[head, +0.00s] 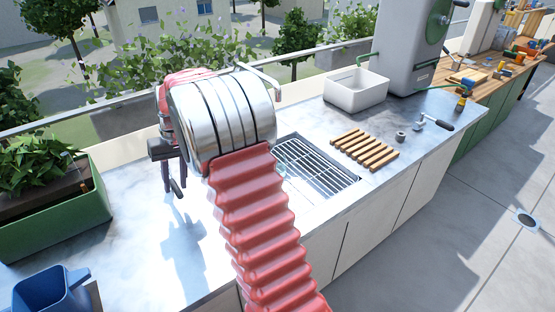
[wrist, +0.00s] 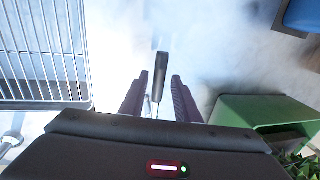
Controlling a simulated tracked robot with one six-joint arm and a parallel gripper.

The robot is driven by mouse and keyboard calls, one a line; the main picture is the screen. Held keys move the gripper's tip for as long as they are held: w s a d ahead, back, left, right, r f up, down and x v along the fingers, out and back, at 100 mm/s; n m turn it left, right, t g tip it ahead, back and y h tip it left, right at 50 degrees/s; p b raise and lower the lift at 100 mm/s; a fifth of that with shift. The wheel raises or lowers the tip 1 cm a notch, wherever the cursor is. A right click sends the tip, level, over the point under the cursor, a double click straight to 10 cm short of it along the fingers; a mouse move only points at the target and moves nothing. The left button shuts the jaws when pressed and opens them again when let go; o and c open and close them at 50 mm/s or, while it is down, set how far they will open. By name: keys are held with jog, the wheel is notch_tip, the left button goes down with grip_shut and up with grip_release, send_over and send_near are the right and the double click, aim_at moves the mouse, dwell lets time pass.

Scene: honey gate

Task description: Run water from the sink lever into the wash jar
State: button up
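A lever with a dark grip (wrist: 161,68) and a thin metal stem stands out between the fingers of my gripper (wrist: 160,85) in the wrist view. The fingers are apart with gaps on both sides of it; I cannot tell its depth relative to them. In the head view my gripper (head: 174,190) points down over the counter, left of the sink (head: 318,168), and hides the lever. A blue open-topped jug (head: 45,292), perhaps the wash jar, stands at the lower left. Its edge also shows in the wrist view (wrist: 303,14). I see no running water.
A green planter (head: 55,225) stands at the left. A wire rack (wrist: 45,50) lies over the sink. A wooden slatted rack (head: 364,149), a white basin (head: 356,90) and a grey machine (head: 405,45) are to the right. The counter (head: 140,235) left of the sink is mostly clear.

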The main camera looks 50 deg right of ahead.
jog(key=shift+o, duration=0.2)
notch_tip(320, 180, up, 7)
jog(key=d, duration=0.1)
jog(key=shift+s+d, duration=0.15)
jog(key=shift+s, duration=0.05)
dwell(0.9)
jog(key=shift+f, duration=0.1)
dwell(0.3)
jog(key=s+a+r+t, duration=0.1)
jog(key=s+a, duration=0.3)
jog(key=s, duration=0.6)
jog(key=s+a+r+n+t+h, duration=0.1)
jog(key=s+a, duration=0.4)
jog(key=s, duration=0.5)
jog(key=s+a+r+n+t+h, duration=0.1)
jog(key=s+a, duration=0.4)
jog(key=s, duration=0.6)
jog(key=shift+r+t, duration=0.8)
jog(key=shift+t, duration=0.3)
